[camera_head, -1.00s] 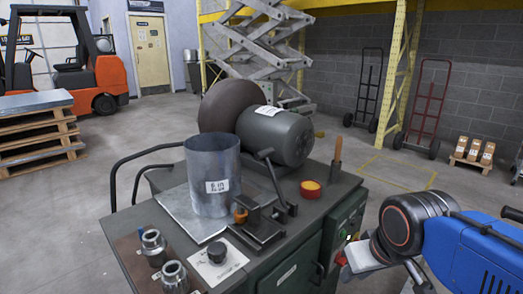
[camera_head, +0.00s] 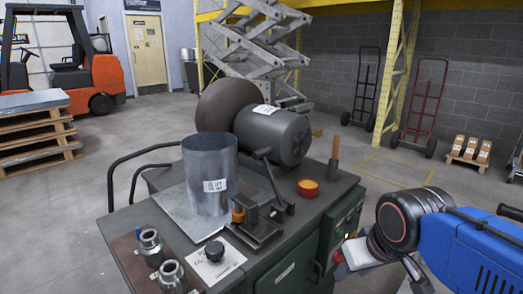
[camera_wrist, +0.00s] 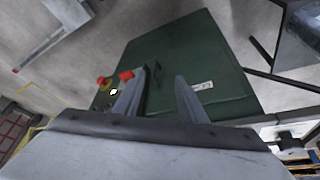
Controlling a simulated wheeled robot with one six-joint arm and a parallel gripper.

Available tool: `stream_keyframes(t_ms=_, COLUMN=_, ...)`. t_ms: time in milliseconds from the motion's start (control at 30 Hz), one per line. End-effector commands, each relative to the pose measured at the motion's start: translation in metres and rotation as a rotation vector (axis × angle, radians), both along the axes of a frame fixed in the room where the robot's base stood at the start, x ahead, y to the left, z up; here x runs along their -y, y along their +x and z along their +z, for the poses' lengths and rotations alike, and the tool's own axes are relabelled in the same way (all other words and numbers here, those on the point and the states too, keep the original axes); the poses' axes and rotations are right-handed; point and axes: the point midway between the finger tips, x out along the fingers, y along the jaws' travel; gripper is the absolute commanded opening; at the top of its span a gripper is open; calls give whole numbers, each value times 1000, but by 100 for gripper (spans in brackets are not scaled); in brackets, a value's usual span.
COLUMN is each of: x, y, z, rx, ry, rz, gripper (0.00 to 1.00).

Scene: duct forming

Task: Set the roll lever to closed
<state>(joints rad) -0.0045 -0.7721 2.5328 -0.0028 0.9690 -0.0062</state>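A black lever with a round knob (camera_head: 262,154) stands tilted on the green machine bench (camera_head: 335,195), next to the grey motor-like drum; I take it to be the roll lever. Its lower end meets a dark bracket near the bench's front edge. A small clamp with an orange part (camera_head: 238,213) sits just left of its base. My gripper is at the lower right in the head view, apart from the lever and beyond the bench's right side. In the wrist view, my gripper (camera_wrist: 158,88) has two spread fingers with nothing between them, facing the green cabinet front.
A sheet-metal cylinder (camera_head: 210,180) stands on a flat plate beside the lever. A yellow-topped red cup (camera_head: 308,188) and an upright wooden-handled tool (camera_head: 334,165) are on the right. Red buttons (camera_wrist: 125,75) are on the cabinet front. Two metal fittings (camera_head: 150,243) sit front left.

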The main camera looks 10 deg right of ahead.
Motion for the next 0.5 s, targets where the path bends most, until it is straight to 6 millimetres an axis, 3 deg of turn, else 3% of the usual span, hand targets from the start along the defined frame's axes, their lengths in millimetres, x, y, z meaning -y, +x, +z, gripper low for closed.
stream_keyframes(t_ms=167, x=-4, y=18, z=28, rx=-32, ry=-59, rz=125, gripper=37)
stream_keyframes(t_ms=500, x=-26, y=91, z=130, rx=-164, ry=-300, rz=638, gripper=37)
